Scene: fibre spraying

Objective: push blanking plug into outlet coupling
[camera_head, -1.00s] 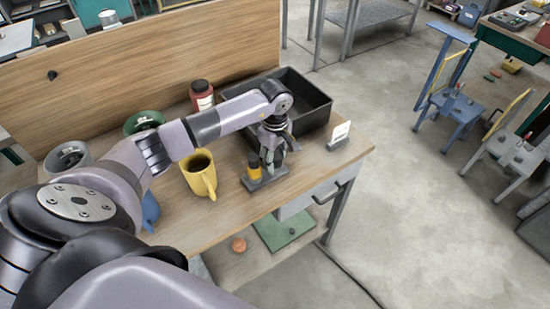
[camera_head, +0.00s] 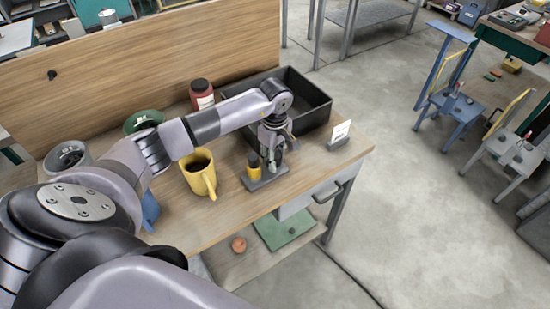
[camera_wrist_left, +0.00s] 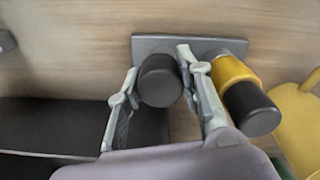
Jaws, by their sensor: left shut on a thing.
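A grey base plate (camera_wrist_left: 150,43) lies on the bench and also shows in the head view (camera_head: 270,180). On it stands a yellow part with a black end (camera_wrist_left: 240,88), also in the head view (camera_head: 254,168). My left gripper (camera_wrist_left: 160,82) points down over the plate's right part in the head view (camera_head: 271,160). It is shut on a dark round part (camera_wrist_left: 160,90), which I take to be the blanking plug. The yellow part stands just outside one finger. The outlet coupling cannot be told apart for sure. My right gripper is not in view.
A black open bin (camera_head: 318,92) stands behind the gripper. A yellow mug (camera_head: 199,178) stands to its left, with a red jar (camera_head: 202,95) behind. A small white card (camera_head: 340,132) stands at right. Bare bench top lies in front of the mug.

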